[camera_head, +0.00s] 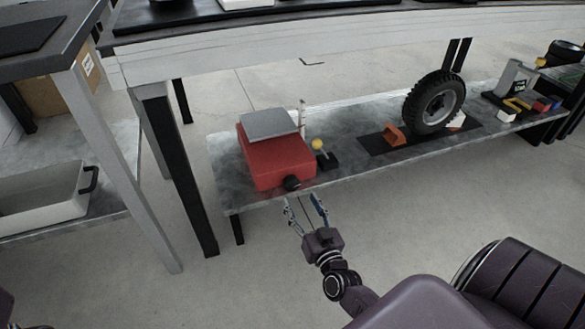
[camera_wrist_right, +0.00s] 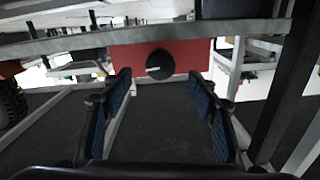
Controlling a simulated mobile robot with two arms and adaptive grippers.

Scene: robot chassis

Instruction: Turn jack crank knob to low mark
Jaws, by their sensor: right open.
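The jack is a red box (camera_head: 275,160) with a grey plate (camera_head: 268,124) on top, standing on the low grey shelf. Its black round crank knob (camera_head: 291,183) is on the front face. In the right wrist view the knob (camera_wrist_right: 159,65) carries a white pointer lying roughly level, towards the left. A thin upright post (camera_head: 302,118) stands behind the box; its marks are too small to read. My right gripper (camera_head: 301,198) is open and empty, just in front of and below the knob. In the wrist view its blue-padded fingers (camera_wrist_right: 160,78) lie either side of the knob, apart from it.
A yellow-ball lever (camera_head: 318,147) stands right of the jack. A wheel (camera_head: 434,103) and orange chock (camera_head: 395,135) are farther right on the shelf (camera_head: 350,163). A table leg (camera_head: 177,170) stands left. The floor before the shelf is clear.

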